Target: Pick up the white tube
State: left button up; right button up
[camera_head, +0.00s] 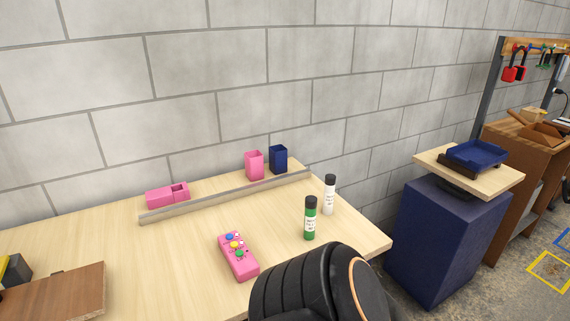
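The white tube (328,197) stands upright on the light wooden table. It has a black cap and dark print on its side. A green tube (310,222), also black-capped and upright, stands just to its left and nearer to me, with a small gap between them. Neither of my grippers is in view. A thick black ribbed part, likely a link of my arm, fills the bottom centre in front of the tubes.
A pink board (239,262) with coloured buttons lies left of the tubes. Behind are a low metal rail (220,198), a pink box (166,196), a pink cup (254,166) and a blue cup (278,160). The table's right edge is near the white tube; a blue pedestal (440,240) stands beyond.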

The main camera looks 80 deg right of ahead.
aim_at(330, 179)
jog(key=k+l, duration=0.25)
jog(key=l, duration=0.15)
jog(key=k+l, duration=0.2)
jog(key=l, duration=0.2)
jog(key=k+l, duration=0.25)
jog(key=l, duration=0.15)
jog(key=k+l, duration=0.25)
jog(key=l, duration=0.15)
jog(key=k+l, duration=0.2)
jog(key=l, duration=0.2)
jog(key=k+l, duration=0.25)
jog(key=l, duration=0.15)
